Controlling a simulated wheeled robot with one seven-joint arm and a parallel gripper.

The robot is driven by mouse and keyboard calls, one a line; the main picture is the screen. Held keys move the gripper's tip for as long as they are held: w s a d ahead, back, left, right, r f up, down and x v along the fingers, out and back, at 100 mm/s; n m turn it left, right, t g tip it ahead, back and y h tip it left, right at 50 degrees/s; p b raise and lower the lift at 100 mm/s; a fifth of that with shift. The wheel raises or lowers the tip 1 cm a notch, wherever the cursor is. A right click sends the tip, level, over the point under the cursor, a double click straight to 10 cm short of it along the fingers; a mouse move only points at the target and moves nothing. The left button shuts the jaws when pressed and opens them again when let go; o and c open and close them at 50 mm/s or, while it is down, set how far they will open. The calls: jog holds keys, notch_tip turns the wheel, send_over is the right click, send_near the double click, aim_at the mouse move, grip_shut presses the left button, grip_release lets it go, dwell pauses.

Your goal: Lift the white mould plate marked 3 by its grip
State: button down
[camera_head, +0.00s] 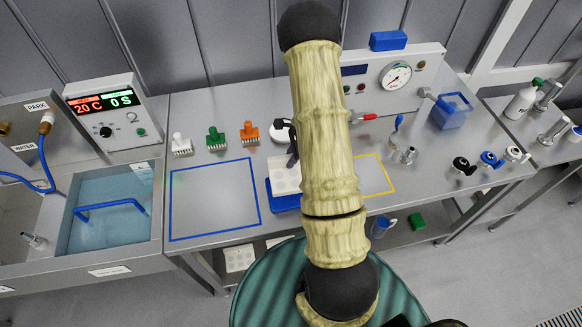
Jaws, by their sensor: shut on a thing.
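A white mould plate (283,178) with round marks shows at the blue tray (283,204) in the middle of the bench. My arm covers its right part, and no number can be read on it. My gripper (293,158), dark and mostly hidden behind my arm, is at the plate's upper edge and is shut on it, seemingly at the grip. The grip itself is hidden. I cannot tell whether the plate touches the tray or hangs just above it.
White, green (216,138) and orange (250,132) brushes stand behind a blue-outlined free area (213,198). A yellow-outlined area (373,175) lies right of my arm. A gauge panel (395,75) stands behind. A water basin (110,208) is at left. More white plates (240,258) lie below.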

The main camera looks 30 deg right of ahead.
jog(key=shift+r, duration=1.1)
